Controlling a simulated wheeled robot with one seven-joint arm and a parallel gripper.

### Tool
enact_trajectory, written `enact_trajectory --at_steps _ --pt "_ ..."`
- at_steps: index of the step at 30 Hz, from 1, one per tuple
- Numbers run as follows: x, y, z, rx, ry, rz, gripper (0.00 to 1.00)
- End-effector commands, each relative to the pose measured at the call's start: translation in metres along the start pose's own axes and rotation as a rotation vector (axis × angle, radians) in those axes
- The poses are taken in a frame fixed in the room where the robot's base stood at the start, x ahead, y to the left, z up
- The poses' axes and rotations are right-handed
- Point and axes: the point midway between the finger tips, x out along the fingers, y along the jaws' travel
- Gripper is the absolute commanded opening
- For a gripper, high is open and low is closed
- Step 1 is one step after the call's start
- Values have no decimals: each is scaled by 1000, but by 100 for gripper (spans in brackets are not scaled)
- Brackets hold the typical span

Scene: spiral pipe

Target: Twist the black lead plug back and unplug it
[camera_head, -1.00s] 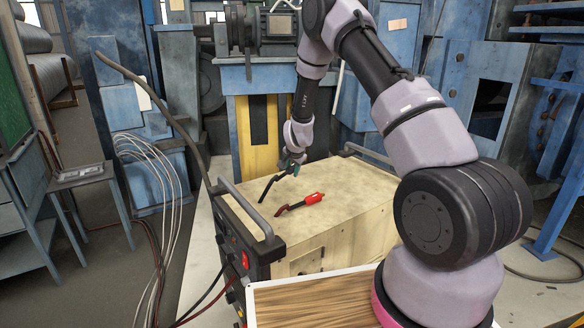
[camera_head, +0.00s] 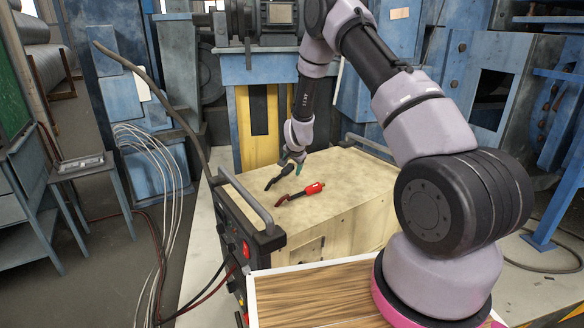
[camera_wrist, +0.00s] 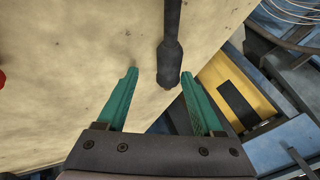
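A black, handle-shaped piece (camera_head: 278,178) is over or on the pale box top in the head view. I cannot tell whether it is the lead plug. It shows as a black rod with a thicker end in the wrist view (camera_wrist: 170,55). My gripper (camera_head: 293,164) is above the back of the box. In the wrist view my gripper (camera_wrist: 158,80) has its two green fingers wide apart. The black end is near the fingertips, between them in the picture, with gaps on both sides. Black and red leads run to the machine's front, where their ends are hard to make out.
The pale box (camera_head: 345,205) stands behind the dark machine (camera_head: 243,235) with its raised handle. A red-handled piece (camera_head: 309,190) lies on the box. A wood-topped tray (camera_head: 325,295) is in front. Blue machinery and a yellow panel stand behind.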

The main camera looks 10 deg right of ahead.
Motion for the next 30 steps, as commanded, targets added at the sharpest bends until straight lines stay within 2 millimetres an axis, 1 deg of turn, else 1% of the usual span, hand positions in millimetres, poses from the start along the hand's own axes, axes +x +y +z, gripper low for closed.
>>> enact_trajectory --at_steps 3,8,17,21,30 --pt "1 4 1 1 -2 6 76" --pt "-4 1 -2 1 -1 6 76" --pt "-38 -19 -17 1 0 1 76" --pt "-40 -7 -30 -19 -14 -7 76" --pt "-49 12 -54 -97 -55 -48 76"
